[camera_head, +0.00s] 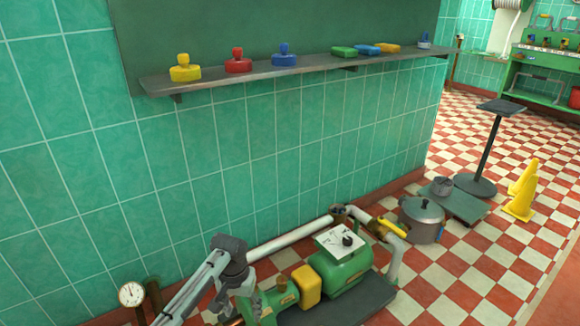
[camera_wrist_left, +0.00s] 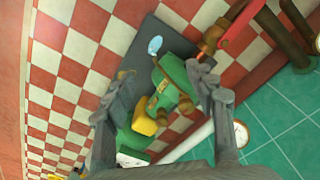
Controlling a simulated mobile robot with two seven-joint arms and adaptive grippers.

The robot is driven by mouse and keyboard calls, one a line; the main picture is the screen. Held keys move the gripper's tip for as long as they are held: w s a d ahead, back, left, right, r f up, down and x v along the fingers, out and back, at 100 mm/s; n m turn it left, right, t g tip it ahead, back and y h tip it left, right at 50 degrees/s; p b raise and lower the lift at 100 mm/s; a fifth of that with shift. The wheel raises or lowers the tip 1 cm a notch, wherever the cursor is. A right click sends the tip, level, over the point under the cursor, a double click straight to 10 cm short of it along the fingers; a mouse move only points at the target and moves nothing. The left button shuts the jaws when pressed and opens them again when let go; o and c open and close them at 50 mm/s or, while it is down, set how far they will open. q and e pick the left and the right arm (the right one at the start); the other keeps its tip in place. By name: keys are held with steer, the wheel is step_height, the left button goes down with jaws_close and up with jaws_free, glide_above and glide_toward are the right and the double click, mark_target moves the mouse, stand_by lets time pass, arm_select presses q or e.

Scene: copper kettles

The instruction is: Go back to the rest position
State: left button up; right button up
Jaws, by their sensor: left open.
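My left gripper (camera_head: 232,262) is at the lower left of the head view, at the end of my grey arm, above the floor near the green pump (camera_head: 338,264). In the left wrist view its two grey fingers (camera_wrist_left: 163,104) are spread wide with nothing between them touching either finger. Past the fingers the green pump body (camera_wrist_left: 172,84) and its yellow part (camera_wrist_left: 144,122) show below on a dark base. My right gripper is in neither view.
A shelf (camera_head: 300,66) on the green-tiled wall holds yellow, red and blue stamp-like pieces.

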arm_select(q)
steer(key=s+a+t, duration=0.1)
steer(key=s+a, duration=0.1)
steer(key=s, duration=0.5)
steer(key=s+a+t, duration=0.1)
steer(key=s+a, duration=0.2)
steer(key=s, duration=0.4)
steer(key=s+a+r+t+y, duration=0.1)
steer(key=s+a+r+y, duration=0.1)
steer(key=s+a+r, duration=0.75)
step_height(320, 180, down, 9)
steer(key=p, duration=0.3)
steer(key=shift+s+n+p, duration=0.25)
steer(key=shift+n+p, duration=0.05)
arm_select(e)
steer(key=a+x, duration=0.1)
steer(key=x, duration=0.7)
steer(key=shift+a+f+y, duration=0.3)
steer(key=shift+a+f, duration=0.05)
arm_select(q)
steer(key=shift+a, duration=0.1)
